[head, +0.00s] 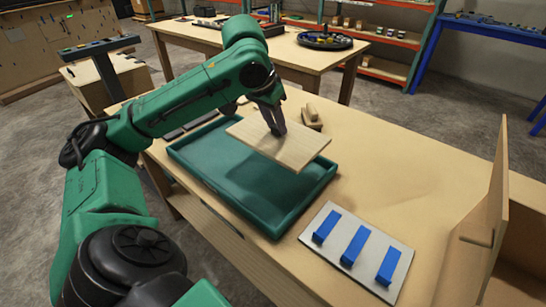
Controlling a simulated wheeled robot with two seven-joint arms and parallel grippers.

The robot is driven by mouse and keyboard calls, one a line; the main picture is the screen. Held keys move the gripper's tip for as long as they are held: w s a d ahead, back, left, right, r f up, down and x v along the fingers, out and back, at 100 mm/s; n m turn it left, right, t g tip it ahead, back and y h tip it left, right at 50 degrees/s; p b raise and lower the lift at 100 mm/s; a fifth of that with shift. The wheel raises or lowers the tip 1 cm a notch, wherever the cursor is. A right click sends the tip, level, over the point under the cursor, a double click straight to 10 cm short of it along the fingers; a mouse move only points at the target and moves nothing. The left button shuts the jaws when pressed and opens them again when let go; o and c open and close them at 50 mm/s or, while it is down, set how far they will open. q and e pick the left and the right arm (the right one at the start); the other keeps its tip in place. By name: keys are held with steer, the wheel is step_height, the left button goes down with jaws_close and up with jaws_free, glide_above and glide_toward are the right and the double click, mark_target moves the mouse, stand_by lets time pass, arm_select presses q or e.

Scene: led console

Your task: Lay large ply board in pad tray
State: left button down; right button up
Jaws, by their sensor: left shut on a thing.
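The large ply board (292,151) is a pale, flat wooden rectangle. My left gripper (277,130) is shut on it near its far edge and holds it roughly level. The pad tray (245,205) is a shallow dark green tray with a low rim on the wooden table. The board overlaps the far right part of the tray in the picture and seems to be above it; the exact gap cannot be told. The board hides part of the tray's far right rim. My right gripper is not in view.
A grey plate with blue blocks (354,240) lies right of the tray. A small wooden block piece (312,118) sits behind the board. An upright wooden panel (497,215) stands at the table's right. The table (400,160) is clear between the board and panel.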

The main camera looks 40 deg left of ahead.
mark_target(269, 140)
arm_select(q)
step_height(269, 140, down, 10)
steer(key=b, duration=0.3)
steer(key=shift+w+r, duration=0.15)
steer(key=shift+r, duration=0.05)
steer(key=shift+f, duration=0.3)
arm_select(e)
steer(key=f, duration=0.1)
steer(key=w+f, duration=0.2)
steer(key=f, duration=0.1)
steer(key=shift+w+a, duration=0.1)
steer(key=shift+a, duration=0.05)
arm_select(q)
steer(key=c, duration=0.6)
jaws_free()
steer(key=shift+r, duration=0.1)
steer(key=p+v, duration=0.2)
steer(key=v, duration=1)
steer(key=shift+w, duration=0.1)
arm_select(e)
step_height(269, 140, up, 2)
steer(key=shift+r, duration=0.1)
arm_select(q)
steer(key=shift+r, duration=0.1)
